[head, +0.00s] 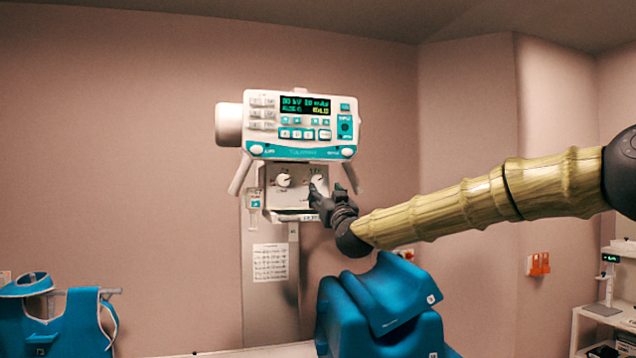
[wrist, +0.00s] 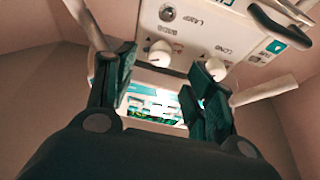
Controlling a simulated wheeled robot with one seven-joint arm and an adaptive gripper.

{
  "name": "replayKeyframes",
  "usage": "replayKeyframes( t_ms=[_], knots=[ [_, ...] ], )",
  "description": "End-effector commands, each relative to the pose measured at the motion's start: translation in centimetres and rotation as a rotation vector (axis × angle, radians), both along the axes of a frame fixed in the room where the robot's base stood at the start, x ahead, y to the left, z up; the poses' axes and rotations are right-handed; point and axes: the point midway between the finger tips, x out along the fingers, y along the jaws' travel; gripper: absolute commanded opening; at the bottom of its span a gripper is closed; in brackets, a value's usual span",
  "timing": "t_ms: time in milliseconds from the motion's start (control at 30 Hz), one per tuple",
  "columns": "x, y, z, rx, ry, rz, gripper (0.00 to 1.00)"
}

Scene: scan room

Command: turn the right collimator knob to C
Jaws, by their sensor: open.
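The right collimator knob (head: 318,180) is a round white knob on the pale panel under the console. The left knob (head: 283,180) sits beside it. My gripper (head: 316,192) is just in front of and slightly below the right knob, partly covering its lower edge. The wrist view is upside down to the panel; there the right knob (wrist: 160,53) shows between my two open dark fingers, and the left knob (wrist: 216,69) shows by the tip of the right-hand finger. I cannot tell whether a finger touches a knob.
The white and teal console (head: 300,125) with a lit display is above the panel, with slanted handles either side. A blue draped shape (head: 375,310) stands below my arm. A blue apron (head: 60,320) hangs at the left. The wall left of the console is clear.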

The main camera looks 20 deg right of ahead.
Motion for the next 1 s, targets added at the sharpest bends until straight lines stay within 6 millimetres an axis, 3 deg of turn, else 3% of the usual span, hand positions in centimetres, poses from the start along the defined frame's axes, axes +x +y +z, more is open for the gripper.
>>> replayKeyframes(
  t_ms=[300,500,967,1000],
  knots=[
    [4.3,0.1,1.9,0.000,0.001,0.000,0.54],
    [6.1,0.2,2.6,0.000,0.001,0.000,0.54],
    [6.9,0.3,2.8,0.000,0.001,0.001,0.54],
    [6.9,0.3,2.8,0.000,0.001,0.001,0.48]
  ],
)
